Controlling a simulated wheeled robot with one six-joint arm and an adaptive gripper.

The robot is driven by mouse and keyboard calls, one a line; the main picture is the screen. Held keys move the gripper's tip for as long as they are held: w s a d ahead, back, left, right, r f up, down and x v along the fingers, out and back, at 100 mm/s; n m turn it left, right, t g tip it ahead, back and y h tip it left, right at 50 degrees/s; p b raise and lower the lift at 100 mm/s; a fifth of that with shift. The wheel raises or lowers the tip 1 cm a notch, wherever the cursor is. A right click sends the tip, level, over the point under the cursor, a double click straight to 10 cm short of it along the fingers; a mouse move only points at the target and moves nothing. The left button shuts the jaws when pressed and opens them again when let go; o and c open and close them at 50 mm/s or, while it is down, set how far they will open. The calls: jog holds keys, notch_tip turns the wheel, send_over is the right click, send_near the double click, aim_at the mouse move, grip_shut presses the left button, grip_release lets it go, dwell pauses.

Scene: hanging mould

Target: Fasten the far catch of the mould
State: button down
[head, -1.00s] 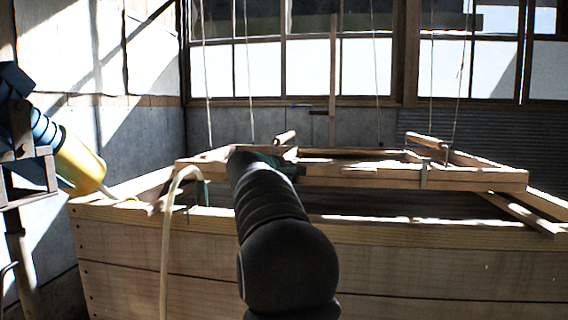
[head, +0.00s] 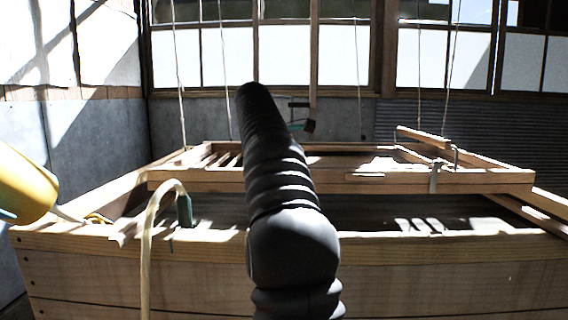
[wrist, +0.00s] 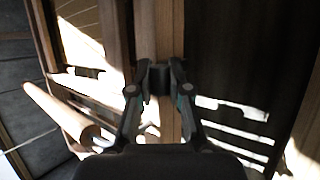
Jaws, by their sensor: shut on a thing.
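The mould (head: 330,181) is a wooden frame hung on cords over a wooden vat. A light metal catch (head: 436,177) shows on its near rail at the right. My gripper (head: 300,127) is past the mould's middle in the head view, mostly hidden behind my dark arm. In the wrist view my gripper (wrist: 161,75) has its fingers close together on a small dark piece, which appears to be the far catch (wrist: 160,79), over a brown wooden rail (wrist: 167,30). The fingers hide most of its shape, and I cannot tell whether it is fastened.
The vat's near wall (head: 130,265) is below the mould. A pale curved hose (head: 150,230) rises at the left front, near a yellow-ended blue object (head: 25,185).

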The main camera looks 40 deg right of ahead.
jog(key=shift+w, duration=0.15)
dwell(0.4)
jog(key=c, duration=1.1)
grip_release()
jog(key=shift+d, duration=0.15)
jog(key=shift+v, duration=6.05)
jog(key=shift+d+r, duration=0.1)
